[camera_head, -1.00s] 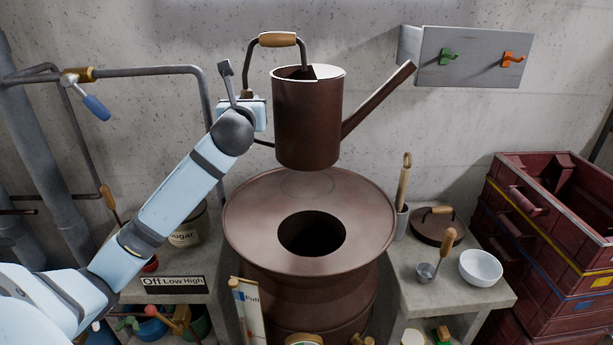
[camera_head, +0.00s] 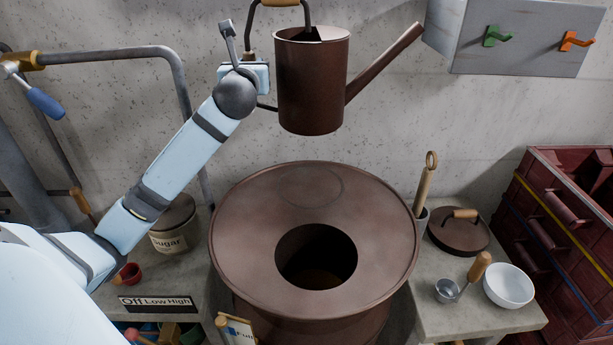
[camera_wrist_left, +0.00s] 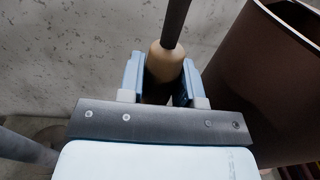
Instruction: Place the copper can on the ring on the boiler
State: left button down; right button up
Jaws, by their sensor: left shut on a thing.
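The copper can (camera_head: 310,88), a dark brown watering can with a long spout to the right, hangs upright in the air in the head view. My left gripper (camera_head: 262,76) is at its left side, shut on the can's handle; the wrist view shows the fingers (camera_wrist_left: 165,75) around the wooden grip. The can's wall (camera_wrist_left: 270,70) is at the right there. The boiler (camera_head: 235,235) stands below, with a round brown top. A faint ring (camera_head: 311,187) is marked on that top behind the open hole (camera_head: 316,257). The can is apart from the boiler. My right gripper is not in view.
A sugar jar (camera_head: 174,226) stands on the left counter. The right counter holds a lid (camera_head: 458,236), a white bowl (camera_head: 508,286) and a ladle (camera_head: 447,290). A grey wall box (camera_head: 518,38) with hooks is near the spout tip. The boiler top is clear.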

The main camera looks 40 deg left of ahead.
pick_arm(q)
notch_tip(320, 180, down, 20)
jog(key=shift+r+b, duration=0.2)
jog(key=shift+b, duration=0.1)
dwell(0.3)
jog(key=c, duration=0.8)
grip_release()
jog(key=shift+f, duration=0.2)
jog(key=shift+s+d, duration=0.1)
jog(key=shift+s, duration=0.05)
jog(key=b+v, duration=0.1)
jog(key=v, duration=1)
jog(key=shift+s+d, duration=0.3)
jog(key=shift+r, duration=0.1)
